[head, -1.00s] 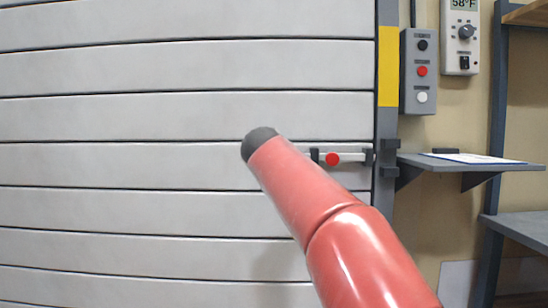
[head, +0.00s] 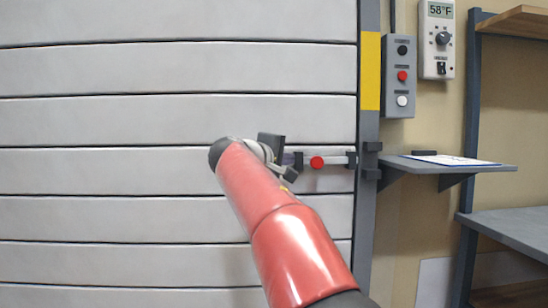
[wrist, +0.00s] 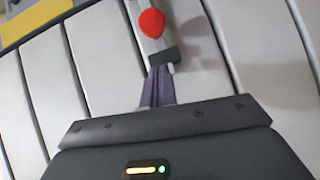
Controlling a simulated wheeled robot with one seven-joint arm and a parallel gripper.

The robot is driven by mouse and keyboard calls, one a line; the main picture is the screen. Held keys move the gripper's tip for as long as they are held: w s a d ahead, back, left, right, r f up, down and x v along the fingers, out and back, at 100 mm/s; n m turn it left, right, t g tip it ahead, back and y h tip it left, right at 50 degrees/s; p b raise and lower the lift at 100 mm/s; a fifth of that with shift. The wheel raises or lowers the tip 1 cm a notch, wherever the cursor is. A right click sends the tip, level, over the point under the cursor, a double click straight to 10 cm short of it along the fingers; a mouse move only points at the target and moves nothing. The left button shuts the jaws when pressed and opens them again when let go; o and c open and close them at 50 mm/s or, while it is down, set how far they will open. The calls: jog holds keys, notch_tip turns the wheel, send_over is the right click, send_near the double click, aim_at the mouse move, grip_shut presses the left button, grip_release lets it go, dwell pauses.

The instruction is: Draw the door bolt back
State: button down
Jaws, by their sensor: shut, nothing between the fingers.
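The door bolt is a pale bar (head: 336,161) with a red knob (head: 317,162), mounted near the right edge of the grey slatted door (head: 180,120). Dark brackets hold it, and a dark keeper (head: 372,161) is on the post; whether the bar enters it is unclear. My gripper (head: 289,159) is at the bolt's left end, left of the knob, partly hidden by my red arm. In the wrist view, its purple fingers (wrist: 158,86) are shut and empty, close to the dark bracket (wrist: 164,57), with the red knob (wrist: 151,23) beyond. Whether they touch the bracket is unclear.
A grey shelf (head: 408,169) with a paper juts out right of the post. Above it are a button box (head: 399,75) and a thermostat (head: 437,40). A shelving unit (head: 470,125) stands at the far right. The door left of my arm is clear.

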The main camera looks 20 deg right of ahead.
aim_at(313, 161)
jog(key=shift+s+d+f, duration=0.15)
jog(key=shift+d, duration=0.8)
jog(key=shift+s+d+f, duration=0.15)
jog(key=shift+d, duration=0.8)
jog(key=shift+s+d+f+b, duration=0.1)
jog(key=shift+s+d+b, duration=0.05)
jog(key=shift+d, duration=0.35)
jog(key=shift+s+d+b, duration=0.1)
jog(key=shift+d+b, duration=0.05)
jog(key=shift+d, duration=0.35)
